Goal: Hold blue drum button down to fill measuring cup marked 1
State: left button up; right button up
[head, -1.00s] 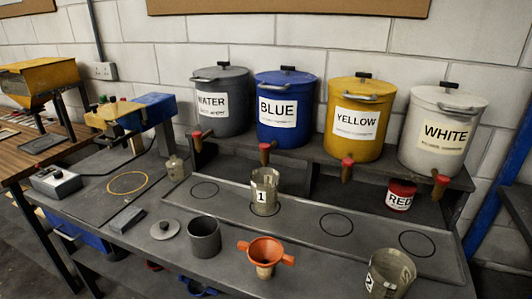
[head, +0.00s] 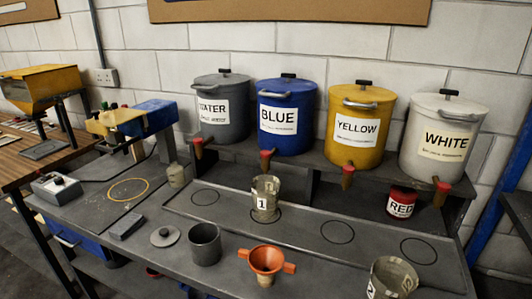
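The blue drum (head: 286,120) stands on the raised shelf, second from the left. Its tap with a red button (head: 266,155) points down at the front. The measuring cup marked 1 (head: 265,200) stands upright on the tray, over a drawn circle below the blue drum's tap. Its contents cannot be made out clearly. Neither of my grippers shows in the head view.
The water drum (head: 222,108), yellow drum (head: 359,128) and white drum (head: 442,142) share the shelf. A second cup (head: 391,280), an orange funnel (head: 266,261), a grey pot (head: 205,244) and a red tin (head: 401,203) stand nearby. Several drawn circles on the tray are clear.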

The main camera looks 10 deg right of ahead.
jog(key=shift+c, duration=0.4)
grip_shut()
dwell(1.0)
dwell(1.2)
